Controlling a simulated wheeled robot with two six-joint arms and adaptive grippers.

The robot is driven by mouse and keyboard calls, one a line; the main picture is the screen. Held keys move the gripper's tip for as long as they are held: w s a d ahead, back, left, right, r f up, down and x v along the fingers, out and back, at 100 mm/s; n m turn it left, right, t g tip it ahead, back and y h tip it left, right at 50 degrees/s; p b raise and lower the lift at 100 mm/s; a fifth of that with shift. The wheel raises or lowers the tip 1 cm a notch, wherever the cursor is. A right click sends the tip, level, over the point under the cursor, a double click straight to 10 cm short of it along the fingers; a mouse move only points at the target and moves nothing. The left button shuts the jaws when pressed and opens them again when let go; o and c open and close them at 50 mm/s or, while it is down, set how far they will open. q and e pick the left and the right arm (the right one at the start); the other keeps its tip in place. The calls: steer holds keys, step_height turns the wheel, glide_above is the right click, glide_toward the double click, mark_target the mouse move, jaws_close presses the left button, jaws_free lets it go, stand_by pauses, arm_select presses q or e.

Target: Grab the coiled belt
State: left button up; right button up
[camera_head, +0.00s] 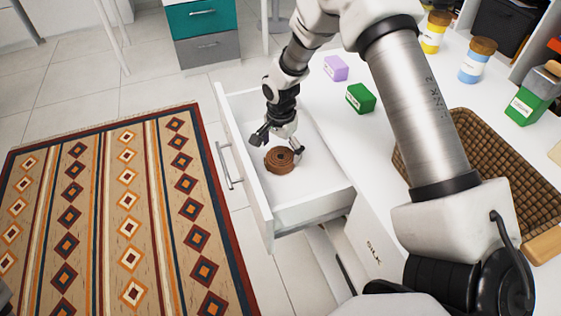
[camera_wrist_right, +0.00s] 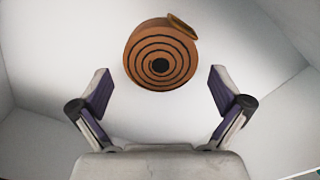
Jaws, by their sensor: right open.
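The coiled belt (camera_head: 280,160) is a brown spiral roll lying on the white floor of the open drawer (camera_head: 262,205). In the right wrist view the belt (camera_wrist_right: 160,55) shows its spiral face, with a yellowish buckle-like piece at its upper right. My right gripper (camera_head: 277,148) reaches down into the drawer just above and behind the belt. Its fingers (camera_wrist_right: 160,88) are spread wide and empty, with the belt ahead of and between their tips, apart from both. My left gripper is not in view.
A purple box (camera_head: 336,68) and a green box (camera_head: 361,98) stand on the white surface right of the drawer. A wicker basket (camera_head: 478,128) is farther right. Drawer walls surround the belt. A patterned rug (camera_head: 125,215) covers the floor at left.

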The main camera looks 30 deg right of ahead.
mark_target(281, 156)
step_height(281, 156, down, 3)
steer(key=shift+w+f, duration=0.1)
steer(key=shift+f, duration=0.05)
steer(key=c, duration=1)
steer(key=shift+c, duration=0.2)
